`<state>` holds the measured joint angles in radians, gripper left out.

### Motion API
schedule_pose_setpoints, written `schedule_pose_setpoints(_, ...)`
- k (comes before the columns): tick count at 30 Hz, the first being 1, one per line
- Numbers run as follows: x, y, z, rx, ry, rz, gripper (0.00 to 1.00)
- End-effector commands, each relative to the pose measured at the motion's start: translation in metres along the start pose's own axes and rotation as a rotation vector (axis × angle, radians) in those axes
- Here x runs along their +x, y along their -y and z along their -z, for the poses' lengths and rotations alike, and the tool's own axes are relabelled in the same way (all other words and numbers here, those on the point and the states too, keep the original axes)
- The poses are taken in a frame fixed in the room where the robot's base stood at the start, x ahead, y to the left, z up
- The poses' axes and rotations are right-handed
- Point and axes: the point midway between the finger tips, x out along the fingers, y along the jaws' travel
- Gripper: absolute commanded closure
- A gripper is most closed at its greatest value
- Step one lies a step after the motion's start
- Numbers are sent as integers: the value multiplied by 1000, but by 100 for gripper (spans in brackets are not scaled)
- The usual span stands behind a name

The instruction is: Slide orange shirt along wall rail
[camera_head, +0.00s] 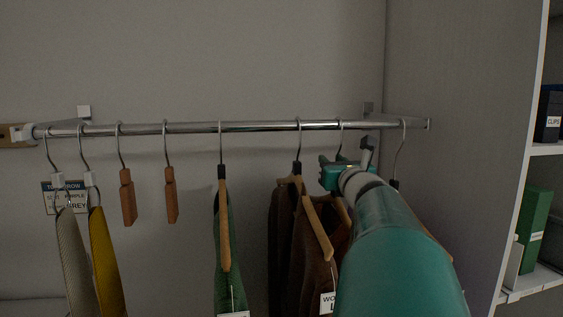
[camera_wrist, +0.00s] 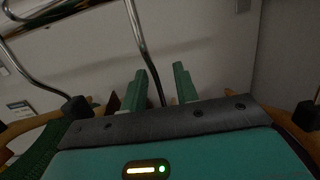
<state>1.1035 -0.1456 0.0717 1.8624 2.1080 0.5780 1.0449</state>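A chrome wall rail (camera_head: 260,126) runs across the wall with hangers on it. My gripper (camera_head: 350,160) is at the right part of the rail, just below it, among the hanger hooks. In the wrist view my gripper (camera_wrist: 162,85) has its two green fingers apart. A metal hanger hook (camera_wrist: 138,38) runs down between them, and I see no clear grip on it. Brown garments (camera_head: 318,240) on wooden hangers hang left of my arm. No shirt shows clearly as orange; my arm hides much of what hangs at the right end.
A green garment (camera_head: 228,255) hangs mid-rail. Bare wooden hangers (camera_head: 127,197), a yellow garment (camera_head: 105,262) and a grey-beige one (camera_head: 74,255) hang to the left. A grey side panel (camera_head: 462,130) and shelves with a green box (camera_head: 535,228) stand at the right.

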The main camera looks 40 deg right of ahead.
Motion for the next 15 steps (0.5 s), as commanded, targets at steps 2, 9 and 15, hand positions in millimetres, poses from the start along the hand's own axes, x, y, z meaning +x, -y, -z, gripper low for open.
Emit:
schedule_pose_setpoints(2,0,0,0,0,0,0,76)
schedule_pose_setpoints(9,0,0,0,0,0,0,100)
schedule_pose_setpoints(15,1,4,0,0,0,0,100)
